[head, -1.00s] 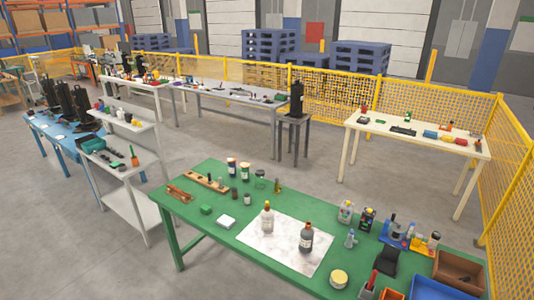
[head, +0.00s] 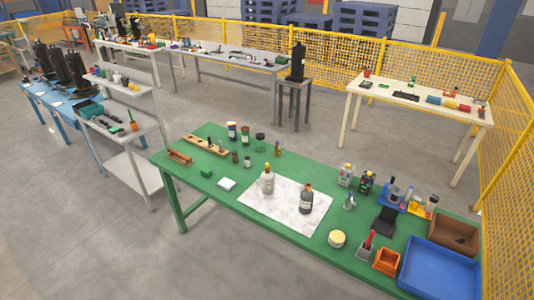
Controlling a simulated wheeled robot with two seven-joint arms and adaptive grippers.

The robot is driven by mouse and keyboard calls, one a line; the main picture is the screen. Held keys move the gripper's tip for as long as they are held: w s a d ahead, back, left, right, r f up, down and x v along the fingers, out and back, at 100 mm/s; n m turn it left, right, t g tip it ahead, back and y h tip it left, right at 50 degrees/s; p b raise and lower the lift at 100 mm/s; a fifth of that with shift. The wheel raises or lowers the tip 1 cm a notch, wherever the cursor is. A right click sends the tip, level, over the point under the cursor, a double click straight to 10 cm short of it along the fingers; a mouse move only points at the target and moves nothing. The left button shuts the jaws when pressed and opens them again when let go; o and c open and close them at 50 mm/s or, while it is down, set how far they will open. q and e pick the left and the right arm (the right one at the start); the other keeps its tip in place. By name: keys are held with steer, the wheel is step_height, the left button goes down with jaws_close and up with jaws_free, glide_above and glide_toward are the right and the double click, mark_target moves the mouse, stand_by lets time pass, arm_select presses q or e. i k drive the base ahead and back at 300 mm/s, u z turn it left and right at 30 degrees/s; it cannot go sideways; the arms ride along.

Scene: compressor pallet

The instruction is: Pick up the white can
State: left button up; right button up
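On the green table (head: 232,206) I cannot tell for sure which item is the white can. A dark-and-white labelled can (head: 232,131) stands upright at the back left, beside a similar green-and-white one (head: 245,135). A low, round, cream-coloured tin (head: 337,238) sits near the front edge, right of the white mat. A small pale container (head: 247,162) stands left of the mat's far corner. A white bottle (head: 267,181) and a grey bottle (head: 306,200) stand on the mat. Neither of my grippers is in view.
A blue tray (head: 440,268), an orange bin (head: 386,261) and a brown box (head: 454,236) crowd the table's right end. The table's left front is fairly clear. A grey shelf rack (head: 127,165) stands to the left. Yellow mesh fencing (head: 508,150) runs along the right.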

mark_target(267, 177)
steer(key=u, duration=1.85)
steer(key=i, duration=1.25)
steer(key=z, duration=1.95)
